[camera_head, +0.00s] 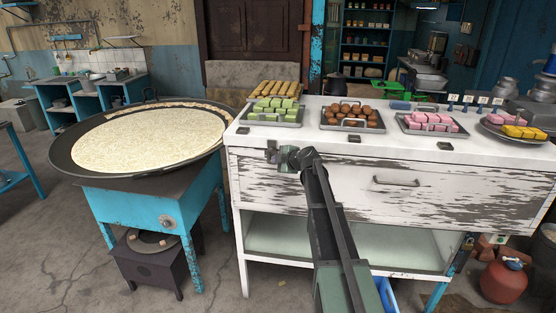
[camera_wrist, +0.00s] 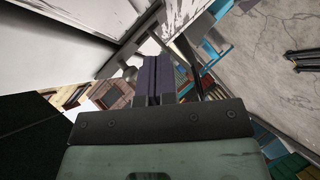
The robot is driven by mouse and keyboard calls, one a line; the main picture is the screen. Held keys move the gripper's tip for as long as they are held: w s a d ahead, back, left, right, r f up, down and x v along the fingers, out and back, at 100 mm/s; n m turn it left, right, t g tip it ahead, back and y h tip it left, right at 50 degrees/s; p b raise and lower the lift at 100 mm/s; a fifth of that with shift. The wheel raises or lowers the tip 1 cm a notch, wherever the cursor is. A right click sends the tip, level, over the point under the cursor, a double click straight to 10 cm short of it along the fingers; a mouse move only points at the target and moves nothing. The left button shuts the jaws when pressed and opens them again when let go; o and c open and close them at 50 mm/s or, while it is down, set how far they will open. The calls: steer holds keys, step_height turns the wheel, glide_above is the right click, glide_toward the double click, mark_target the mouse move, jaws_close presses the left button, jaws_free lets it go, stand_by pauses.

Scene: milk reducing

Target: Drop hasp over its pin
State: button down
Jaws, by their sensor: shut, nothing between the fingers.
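My gripper (camera_head: 273,152) is at the upper left of the white cabinet's (camera_head: 330,180) worn front, just below the countertop edge. In the wrist view its two dark fingers (camera_wrist: 155,77) are pressed together with nothing between them. A small grey metal piece (camera_wrist: 130,74) shows beside the fingers, against the white panels; I cannot tell whether it is the hasp or its pin, or whether the fingers touch it. In the head view my gripper and wrist cover that spot, and no hasp or pin can be made out clearly.
A drawer handle (camera_head: 396,182) sticks out right of my arm. Trays of green sweets (camera_head: 274,121), brown sweets (camera_head: 352,125) and pink sweets (camera_head: 430,132) stand on the countertop (camera_head: 310,136). A wide pan (camera_head: 68,164) on a blue stand (camera_head: 130,208) is at left.

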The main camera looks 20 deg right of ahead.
steer(key=s, duration=1.2)
steer(key=shift+s+d, duration=0.15)
steer(key=shift+d, duration=0.15)
